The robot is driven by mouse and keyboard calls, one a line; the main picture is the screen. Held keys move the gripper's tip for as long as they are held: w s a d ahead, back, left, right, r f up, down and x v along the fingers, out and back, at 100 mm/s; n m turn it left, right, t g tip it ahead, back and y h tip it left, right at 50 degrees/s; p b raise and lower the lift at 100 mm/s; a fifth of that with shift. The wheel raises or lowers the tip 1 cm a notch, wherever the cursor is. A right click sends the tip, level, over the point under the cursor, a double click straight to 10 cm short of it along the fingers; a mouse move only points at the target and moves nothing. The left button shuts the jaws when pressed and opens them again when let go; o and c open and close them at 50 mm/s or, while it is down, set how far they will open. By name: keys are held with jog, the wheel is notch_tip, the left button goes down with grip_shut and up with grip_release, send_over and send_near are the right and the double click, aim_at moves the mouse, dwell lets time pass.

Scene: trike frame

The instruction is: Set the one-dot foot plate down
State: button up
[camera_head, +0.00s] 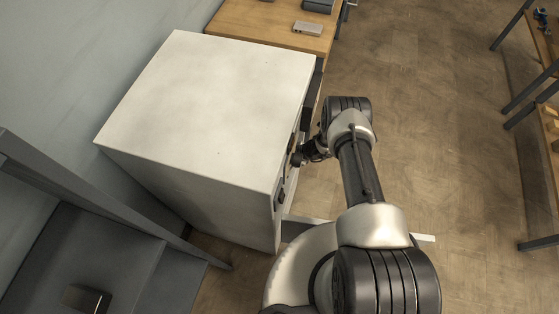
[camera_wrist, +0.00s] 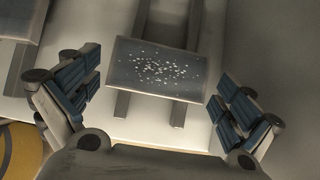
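In the wrist view, a flat dark grey plate (camera_wrist: 157,70) with many pale specks on its face lies across two grey bars (camera_wrist: 181,108). I see no single dot on it, so I cannot tell whether it is the one-dot foot plate. My gripper (camera_wrist: 148,92) is open, its blue-padded fingers wide apart to the left and right of this plate, with gaps at both sides. Nothing is held between the pads. In the head view my gripper (camera_head: 303,156) is small and partly hidden, close to the front of the white cabinet.
The big white cabinet (camera_head: 215,100) stands left of my arm. A wooden bench (camera_head: 262,25) with a small grey block (camera_head: 307,28) is behind it. Dark grey shelving (camera_head: 90,245) is at lower left. Open floor (camera_head: 430,130) lies to the right, with another bench at the far right edge.

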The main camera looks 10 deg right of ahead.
jog(key=shift+r, duration=0.1)
jog(key=shift+d+r, duration=0.1)
jog(key=shift+r, duration=0.2)
jog(key=p+v, duration=0.4)
jog(key=v, duration=0.7)
jog(key=shift+s+d+p, duration=0.15)
jog(key=shift+d+p, duration=0.1)
jog(key=shift+p, duration=0.05)
jog(key=shift+r, duration=0.1)
